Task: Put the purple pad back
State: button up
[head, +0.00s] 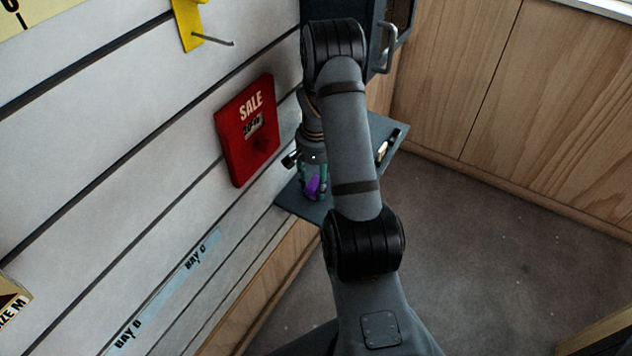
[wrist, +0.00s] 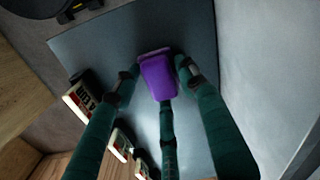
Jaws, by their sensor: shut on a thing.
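The purple pad (head: 313,188) is between the green fingers of my gripper (head: 314,180), low in front of the slatted wall. In the wrist view the purple pad (wrist: 158,76) sits between the fingertips of my gripper (wrist: 156,80), which is shut on it. A grey-blue shelf (head: 296,204) lies below and behind the pad; it also fills much of the wrist view (wrist: 205,40). I cannot tell whether the pad touches the shelf. My arm hides part of the shelf in the head view.
Several small labelled boxes (wrist: 84,98) stand along one side of the shelf in the wrist view. A red SALE sign (head: 247,140) and a yellow bracket with a peg (head: 192,28) are on the wall. A dark cabinet (head: 388,25) is above the shelf. Bare floor (head: 440,240) lies to the right.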

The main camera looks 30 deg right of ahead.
aim_at(316, 181)
jog(key=o, duration=1.1)
notch_tip(316, 181, up, 12)
jog(key=p, duration=0.2)
jog(key=shift+r, duration=0.15)
